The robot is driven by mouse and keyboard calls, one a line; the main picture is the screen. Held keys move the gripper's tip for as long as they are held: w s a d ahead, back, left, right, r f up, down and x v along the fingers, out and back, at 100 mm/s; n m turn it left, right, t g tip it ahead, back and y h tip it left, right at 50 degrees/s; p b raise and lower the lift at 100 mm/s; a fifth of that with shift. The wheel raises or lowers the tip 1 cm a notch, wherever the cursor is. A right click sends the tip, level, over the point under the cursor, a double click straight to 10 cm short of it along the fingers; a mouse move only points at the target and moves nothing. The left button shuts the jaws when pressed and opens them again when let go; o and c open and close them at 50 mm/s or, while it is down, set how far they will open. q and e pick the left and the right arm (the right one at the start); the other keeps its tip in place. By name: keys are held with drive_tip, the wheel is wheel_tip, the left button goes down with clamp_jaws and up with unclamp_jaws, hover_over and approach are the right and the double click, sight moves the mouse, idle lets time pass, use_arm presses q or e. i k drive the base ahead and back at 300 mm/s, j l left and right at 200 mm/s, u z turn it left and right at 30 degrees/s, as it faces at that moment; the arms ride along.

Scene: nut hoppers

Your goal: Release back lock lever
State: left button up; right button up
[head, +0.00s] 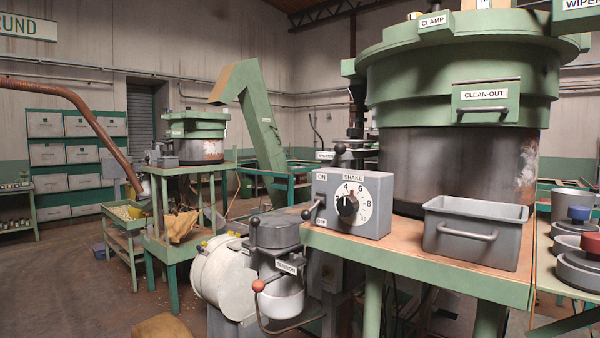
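Several levers show, but no label that I can read names a back lock lever, so I cannot tell which one it is. A grey machine head (275,233) with a white drum (222,272) stands at the lower middle. A red ball knob (258,286) is on a thin rod lower down. Another black ball knob (340,150) stands above the grey control box (376,222). Neither of my grippers is in view.
The control box, labelled SHAKE, ON and OFF, stands on a green-edged bench (415,262). A grey bin (478,232) sits under a large green hopper (460,70). The open floor (70,290) is at the left.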

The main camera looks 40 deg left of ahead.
sight(340, 148)
drive_tip(key=u, duration=1.1)
drive_tip(key=j, duration=0.2)
